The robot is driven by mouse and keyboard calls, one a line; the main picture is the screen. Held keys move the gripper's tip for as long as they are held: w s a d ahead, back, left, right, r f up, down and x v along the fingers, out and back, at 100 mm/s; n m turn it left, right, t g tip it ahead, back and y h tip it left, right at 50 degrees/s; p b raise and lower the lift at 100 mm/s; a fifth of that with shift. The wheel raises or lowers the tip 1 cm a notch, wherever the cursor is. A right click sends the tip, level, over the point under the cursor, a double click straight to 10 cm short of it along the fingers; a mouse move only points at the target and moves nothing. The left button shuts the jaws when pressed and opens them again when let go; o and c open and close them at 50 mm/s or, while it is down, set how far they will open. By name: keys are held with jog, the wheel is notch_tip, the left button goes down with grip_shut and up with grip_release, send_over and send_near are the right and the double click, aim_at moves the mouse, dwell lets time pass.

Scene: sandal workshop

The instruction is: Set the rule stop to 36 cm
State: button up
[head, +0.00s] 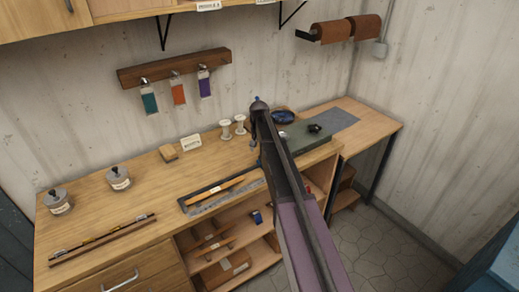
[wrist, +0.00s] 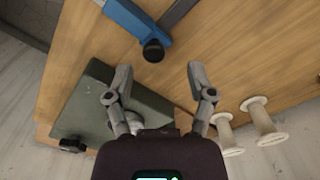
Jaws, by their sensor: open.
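The blue stop (wrist: 130,18) with a round black knob (wrist: 153,50) sits on a grey rule (wrist: 178,10) at the top of the wrist view. In the head view the rule (head: 212,201) lies along the front of the bench, and my arm hides most of the stop. My gripper (wrist: 158,70) is open and empty in the wrist view. Its two fingers are spread, with the knob just beyond the fingertips and bare wood between them. Whether the fingers touch anything is not clear. The rule's markings are too small to read.
A green box (wrist: 105,110) lies beside the left finger, and two white spools (wrist: 262,120) stand to the right.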

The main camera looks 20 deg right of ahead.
jog(key=shift+r+p, duration=4.7)
jog(key=shift+r, duration=0.35)
jog(key=s+a+f+n+b, duration=0.1)
jog(key=s+f+b, duration=0.3)
jog(key=s, duration=0.5)
jog(key=s+a+f+n+b, duration=0.2)
jog(key=s+a+f+b, duration=0.2)
jog(key=s, duration=0.5)
jog(key=s+a+f+n+b, duration=0.1)
jog(key=s+a+f+b, duration=0.2)
jog(key=s, duration=0.7)
jog(key=shift+a+f+n+b, duration=0.2)
jog(key=shift+f+n+b, duration=0.2)
jog(key=shift+f+b, duration=0.25)
jog(key=shift+s, duration=0.1)
jog(key=s, duration=0.3)
jog(key=shift+s+n, duration=0.3)
jog(key=shift+s, duration=0.1)
